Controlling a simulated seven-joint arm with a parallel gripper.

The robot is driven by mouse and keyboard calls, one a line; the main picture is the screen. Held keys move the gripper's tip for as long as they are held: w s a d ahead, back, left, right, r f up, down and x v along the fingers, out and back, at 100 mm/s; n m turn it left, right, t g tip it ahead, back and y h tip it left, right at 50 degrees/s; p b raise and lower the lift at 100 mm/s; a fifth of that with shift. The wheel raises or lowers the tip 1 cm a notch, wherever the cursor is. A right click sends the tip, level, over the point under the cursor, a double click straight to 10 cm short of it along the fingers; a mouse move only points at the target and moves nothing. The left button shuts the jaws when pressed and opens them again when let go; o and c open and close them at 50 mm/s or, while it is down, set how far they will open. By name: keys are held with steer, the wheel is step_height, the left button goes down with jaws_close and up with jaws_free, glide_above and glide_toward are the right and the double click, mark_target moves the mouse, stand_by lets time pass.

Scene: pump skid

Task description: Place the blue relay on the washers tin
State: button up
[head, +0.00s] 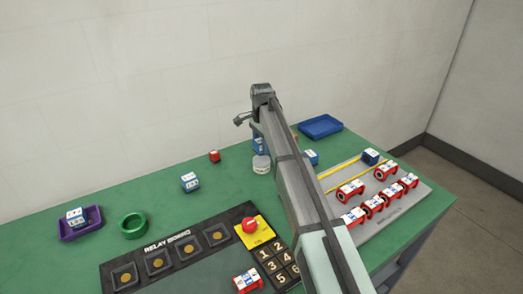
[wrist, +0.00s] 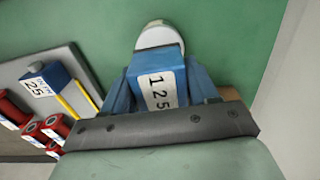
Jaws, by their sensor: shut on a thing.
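My gripper (wrist: 160,82) is shut on a blue relay (wrist: 160,90) with a white label marked 125. The white, round washers tin (wrist: 158,36) shows just beyond the relay in the wrist view, partly covered by it. In the head view the tin (head: 261,164) stands on the green bench, and the held blue relay (head: 259,146) shows right above it, beside my arm. I cannot tell whether the relay touches the lid. My arm hides most of the gripper in the head view.
A relay board (head: 185,250) with a red button lies in front. A grey rack (head: 405,208) with several red parts and a blue relay (head: 370,157) stands right. A blue tray (head: 320,126), green ring (head: 133,226) and purple tray (head: 65,233) lie around. The back left bench is mostly clear.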

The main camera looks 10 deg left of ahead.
steer(key=shift+f, duration=1.3)
steer(key=shift+f, duration=0.15)
steer(key=o, duration=1.1)
steer(key=shift+o, duration=0.2)
step_height(320, 180, up, 12)
steer(key=shift+r, duration=0.15)
